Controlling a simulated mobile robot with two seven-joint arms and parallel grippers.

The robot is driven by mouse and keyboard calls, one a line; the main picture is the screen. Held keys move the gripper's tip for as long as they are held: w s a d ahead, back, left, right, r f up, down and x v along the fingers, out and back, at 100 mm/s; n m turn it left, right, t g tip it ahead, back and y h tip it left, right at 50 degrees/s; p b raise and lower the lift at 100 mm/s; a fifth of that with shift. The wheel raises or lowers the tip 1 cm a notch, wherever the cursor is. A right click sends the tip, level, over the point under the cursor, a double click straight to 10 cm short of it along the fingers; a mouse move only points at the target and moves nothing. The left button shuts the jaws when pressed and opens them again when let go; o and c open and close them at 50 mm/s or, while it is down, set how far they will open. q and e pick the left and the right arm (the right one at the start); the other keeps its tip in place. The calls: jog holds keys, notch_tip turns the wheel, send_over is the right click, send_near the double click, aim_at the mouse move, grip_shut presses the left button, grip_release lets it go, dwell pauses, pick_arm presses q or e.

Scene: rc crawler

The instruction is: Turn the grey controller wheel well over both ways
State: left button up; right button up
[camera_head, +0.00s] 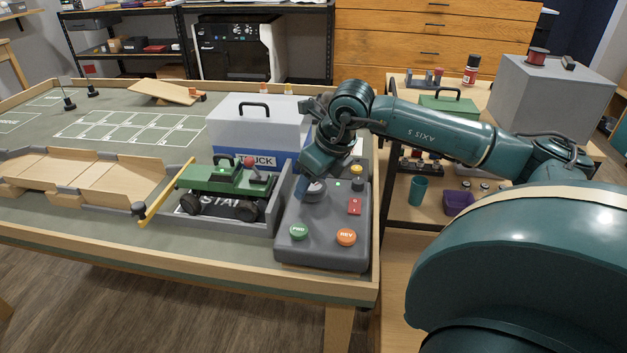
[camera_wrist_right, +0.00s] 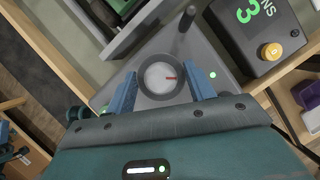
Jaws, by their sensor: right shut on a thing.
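My left gripper is in neither view.
A green crawler (camera_head: 212,180) stands left of the box. A white and blue case (camera_head: 258,125) stands behind.

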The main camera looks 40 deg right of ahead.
dwell(0.3)
jog(key=o, duration=1)
jog(key=shift+c, duration=0.2)
jog(key=shift+r, duration=0.1)
jog(key=a+v, duration=0.1)
jog(key=v, duration=1.2)
jog(key=shift+d+p, duration=0.4)
jog(key=shift+d, duration=0.1)
